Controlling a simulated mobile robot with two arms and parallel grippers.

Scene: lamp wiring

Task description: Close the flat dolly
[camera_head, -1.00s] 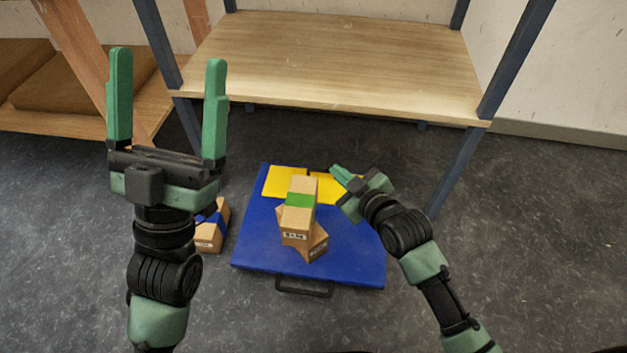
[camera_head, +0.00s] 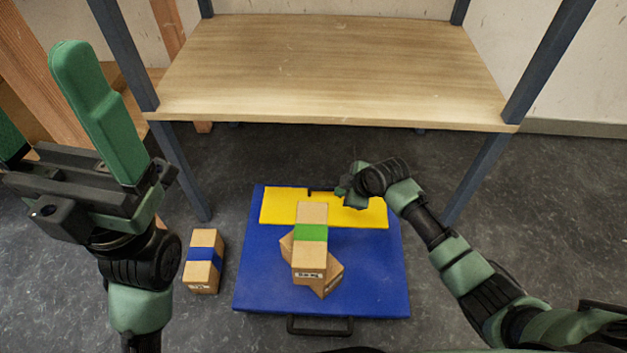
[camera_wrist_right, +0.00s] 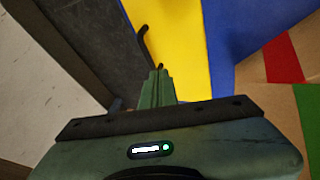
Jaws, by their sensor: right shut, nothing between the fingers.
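The flat dolly (camera_head: 262,270) is a blue platform on the floor with a yellow panel (camera_head: 280,205) at its far side. A black handle (camera_head: 320,325) sticks out at its near edge, and a small black piece (camera_head: 311,191) shows at the panel's far edge. My right gripper (camera_head: 343,191) is over the yellow panel, near that black piece. In the right wrist view its fingers (camera_wrist_right: 158,75) are together and empty, pointing at the yellow panel (camera_wrist_right: 172,38); contact cannot be told. My left gripper (camera_head: 45,112) is open and empty at the left, raised, partly out of view.
Two stacked boxes stand on the dolly: the upper one (camera_head: 311,262) has green tape, the lower one (camera_head: 333,280) is partly hidden. A blue-taped box (camera_head: 203,262) stands on the floor to the left. A wooden shelf (camera_head: 330,70) on dark legs stands behind.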

